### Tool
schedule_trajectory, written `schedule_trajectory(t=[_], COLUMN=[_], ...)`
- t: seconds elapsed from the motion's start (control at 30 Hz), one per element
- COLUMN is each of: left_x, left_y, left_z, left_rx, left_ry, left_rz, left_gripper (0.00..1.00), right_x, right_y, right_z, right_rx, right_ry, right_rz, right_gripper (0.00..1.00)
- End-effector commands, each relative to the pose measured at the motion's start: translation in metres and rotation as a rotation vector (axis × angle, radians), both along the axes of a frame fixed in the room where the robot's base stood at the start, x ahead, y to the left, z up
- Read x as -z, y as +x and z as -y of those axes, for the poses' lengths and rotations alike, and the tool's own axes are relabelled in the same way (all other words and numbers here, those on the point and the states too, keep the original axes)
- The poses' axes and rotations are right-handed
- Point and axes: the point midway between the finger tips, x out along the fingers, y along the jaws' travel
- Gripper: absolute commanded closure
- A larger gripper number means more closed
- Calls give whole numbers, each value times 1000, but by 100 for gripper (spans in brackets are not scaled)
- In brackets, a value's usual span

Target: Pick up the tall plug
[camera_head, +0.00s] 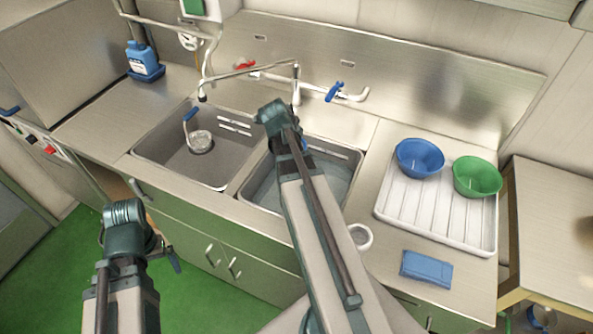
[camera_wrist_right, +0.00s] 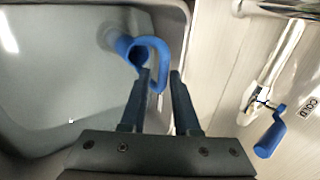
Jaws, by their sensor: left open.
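A blue tall plug (camera_wrist_right: 139,54) with a hooked handle stands in the right basin in the right wrist view. In the head view only a bit of blue (camera_head: 305,145) shows there, beside my right gripper. My right gripper (camera_wrist_right: 159,74) is open, and the plug's hooked handle shows between and just beyond its fingertips. I cannot tell whether they touch. In the head view my right arm reaches over the right basin (camera_head: 328,178) and hides much of it. My left gripper (camera_head: 170,254) is open and empty, low in front of the cabinets.
The left basin (camera_head: 170,160) holds a blue-handled strainer (camera_head: 200,142). A faucet (camera_head: 296,85) and blue-handled tap (camera_head: 335,92) stand behind. At right are a white drainer (camera_head: 425,215) with blue and green bowls, a white cup (camera_head: 360,237) and a blue cloth (camera_head: 427,269).

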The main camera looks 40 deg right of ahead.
Motion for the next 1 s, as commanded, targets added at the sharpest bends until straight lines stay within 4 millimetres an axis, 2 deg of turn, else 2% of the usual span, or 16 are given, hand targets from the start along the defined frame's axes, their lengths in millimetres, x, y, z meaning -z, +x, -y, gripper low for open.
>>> schedule_trajectory(t=[0.4, 0.67, 0.7, 0.87, 1.0], left_x=[41, 40, 40, 40, 40], left_y=[0, 0, 0, 0, 0], left_z=[0, 0, 0, 0, 0], left_rx=[0, 0, 0, 0, 0], left_ry=[0, 0, 0, 0, 0], left_rz=[0, 0, 0, 0, 0], left_gripper=[0, 0, 0, 0, 0], right_x=[41, 40, 40, 40, 40], right_y=[13, 14, 14, 14, 14], right_z=[25, 28, 28, 28, 28], right_rx=[1, 0, 0, 0, 0], right_ry=[0, 0, 0, 0, 0], right_rz=[0, 0, 0, 0, 0], right_gripper=[70, 70, 72, 100, 100])
